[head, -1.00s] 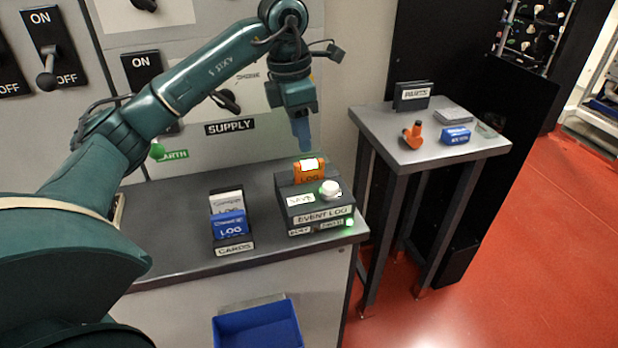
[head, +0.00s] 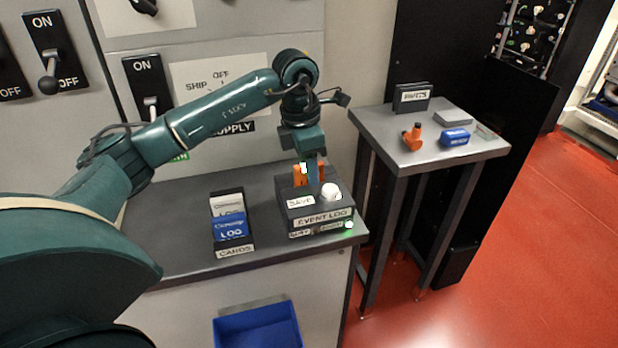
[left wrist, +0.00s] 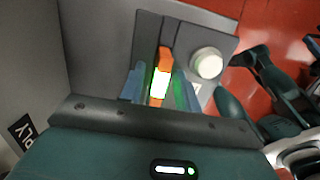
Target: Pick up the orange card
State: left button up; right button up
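The orange card (head: 297,174) stands upright in the event log box (head: 320,215) on the bench, partly hidden behind my left gripper in the head view. My left gripper (head: 314,188) points down right at the card. In the left wrist view, its two blue fingers (left wrist: 159,88) are apart, one on each side of the orange card (left wrist: 165,60), with gaps visible between fingers and card. A bright white-green patch shows on the card. I see no right gripper.
A white round knob (head: 330,191) sits on the box, just right of the gripper. A card holder (head: 235,252) with white and blue cards stands to the left. A blue bin (head: 258,328) is below the bench front. A side table (head: 385,135) holds small parts.

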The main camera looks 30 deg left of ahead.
pick_arm(q)
grip_shut()
jog(key=shift+r, duration=0.1)
